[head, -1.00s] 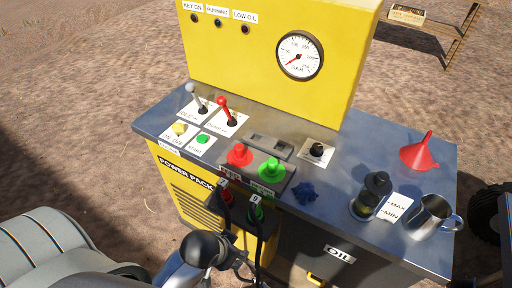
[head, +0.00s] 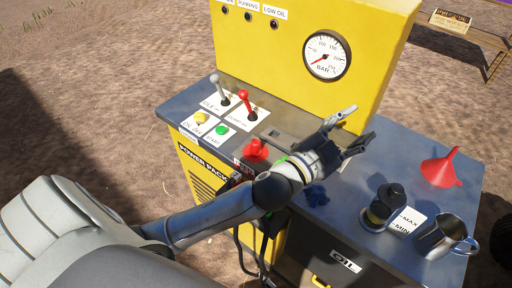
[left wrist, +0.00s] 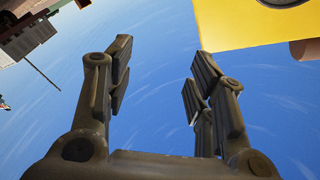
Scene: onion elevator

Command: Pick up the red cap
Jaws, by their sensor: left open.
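The red cap (head: 256,150) sits on the left part of the small panel on the metal counter, behind my left forearm. My left gripper (head: 357,128) is open and empty, above the counter in front of the yellow panel, to the right of the red cap. Its two spread fingers (left wrist: 163,65) show in the left wrist view against blue sky, with nothing between them. The red cap is not visible in the left wrist view. My right gripper is not in view.
A red-handled lever (head: 245,104) and a grey lever (head: 220,91) stand left of the cap. My arm hides most of the green cap. A blue knob (head: 317,195), black filler cap (head: 386,203), metal mug (head: 440,238) and red funnel (head: 441,169) stand to the right.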

